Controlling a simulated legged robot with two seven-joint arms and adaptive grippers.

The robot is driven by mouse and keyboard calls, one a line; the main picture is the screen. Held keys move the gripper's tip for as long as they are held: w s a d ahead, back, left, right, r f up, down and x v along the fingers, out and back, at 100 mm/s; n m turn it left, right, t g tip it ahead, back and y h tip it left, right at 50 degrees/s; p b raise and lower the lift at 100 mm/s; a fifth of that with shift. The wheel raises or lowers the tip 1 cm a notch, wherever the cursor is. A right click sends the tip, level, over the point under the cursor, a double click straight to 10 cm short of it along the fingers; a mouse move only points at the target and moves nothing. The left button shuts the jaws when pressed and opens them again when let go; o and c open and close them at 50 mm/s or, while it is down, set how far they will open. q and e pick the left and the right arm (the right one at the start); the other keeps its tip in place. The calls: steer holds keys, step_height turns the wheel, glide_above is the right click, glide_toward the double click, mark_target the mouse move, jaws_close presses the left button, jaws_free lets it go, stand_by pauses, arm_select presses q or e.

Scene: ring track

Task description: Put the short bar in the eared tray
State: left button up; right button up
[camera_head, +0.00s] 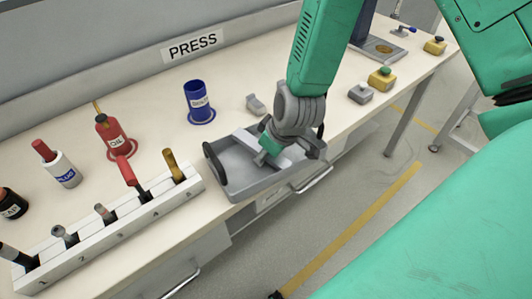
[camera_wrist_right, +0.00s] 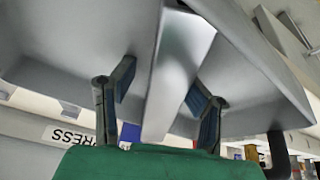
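The eared tray (camera_head: 240,189) is a grey open tray with dark round ears at its two ends, at the front edge of the bench. A pale grey bar (camera_head: 244,138) lies across its inside, partly hidden by my right gripper (camera_head: 284,157). In the right wrist view the bar (camera_wrist_right: 181,70) runs between the two fingers of the right gripper (camera_wrist_right: 160,88), with a gap on each side. The fingers are open and low over the tray (camera_wrist_right: 255,75). Whether the bar rests flat on the tray floor is hard to tell. My left gripper is not in view.
A white numbered rack (camera_head: 110,237) with several tools stands left of the tray. A red oil can (camera_head: 113,137) and blue cup (camera_head: 199,100) stand behind. A small grey block (camera_head: 256,104) is just behind the tray. Button boxes (camera_head: 381,79) lie farther right.

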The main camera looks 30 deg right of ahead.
steer(key=shift+s+a+f, duration=0.15)
steer(key=shift+s+a, duration=0.05)
steer(key=shift+a, duration=0.35)
steer(key=shift+w+a+r, duration=0.1)
steer(key=shift+a+r, duration=0.15)
steer(key=shift+a, duration=0.25)
steer(key=shift+d+r, duration=0.2)
steer(key=shift+d, duration=0.1)
steer(key=v, duration=0.2)
steer(key=d+p+v, duration=0.1)
steer(key=v, duration=0.1)
steer(key=shift+w+r, duration=0.1)
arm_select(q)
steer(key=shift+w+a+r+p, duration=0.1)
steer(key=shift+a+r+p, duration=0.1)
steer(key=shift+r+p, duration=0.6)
arm_select(e)
steer(key=v, duration=0.7)
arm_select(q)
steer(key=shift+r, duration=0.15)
arm_select(e)
steer(key=shift+a+r, duration=0.15)
